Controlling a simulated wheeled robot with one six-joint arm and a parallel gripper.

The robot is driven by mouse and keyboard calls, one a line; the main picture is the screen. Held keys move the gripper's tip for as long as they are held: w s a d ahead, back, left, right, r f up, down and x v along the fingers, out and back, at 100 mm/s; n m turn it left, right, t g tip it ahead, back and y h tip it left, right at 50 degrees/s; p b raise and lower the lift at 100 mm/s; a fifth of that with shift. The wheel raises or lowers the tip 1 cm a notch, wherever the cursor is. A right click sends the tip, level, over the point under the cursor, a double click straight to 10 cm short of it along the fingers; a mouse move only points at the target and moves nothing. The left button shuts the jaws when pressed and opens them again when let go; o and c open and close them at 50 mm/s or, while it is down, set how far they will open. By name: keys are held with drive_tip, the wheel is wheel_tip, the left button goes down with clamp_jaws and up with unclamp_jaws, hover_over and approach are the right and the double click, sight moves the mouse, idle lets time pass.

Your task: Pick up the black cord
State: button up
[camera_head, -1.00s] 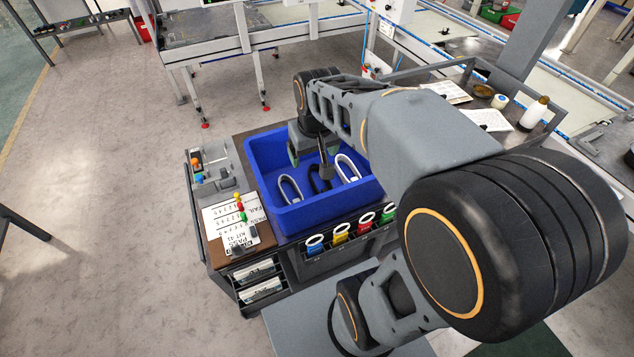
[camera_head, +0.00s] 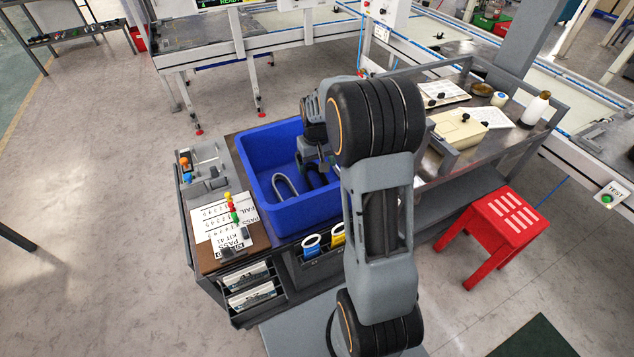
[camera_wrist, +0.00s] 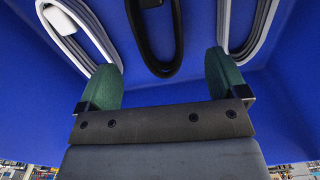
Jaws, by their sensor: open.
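The black cord (camera_wrist: 155,45) is a coiled loop in the blue bin (camera_head: 296,217). It lies between a grey cord (camera_wrist: 82,35) on the left and a white cord (camera_wrist: 245,30) on the right in the wrist view. In the head view the black cord (camera_head: 315,179) is partly hidden by my arm, and the grey cord (camera_head: 285,187) lies left of it. My gripper (camera_wrist: 164,78) is open and inside or just over the bin. Its green-padded fingers are spread, with the black cord's rounded end ahead of the gap between them. Nothing is between the pads.
The bin's walls rise around the cords. A red stool (camera_head: 497,225) stands on the floor.

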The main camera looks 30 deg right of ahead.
sight(317, 178)
drive_tip(key=shift+d+f, duration=0.1)
drive_tip(key=shift+f, duration=3)
drive_tip(key=c, duration=1.1)
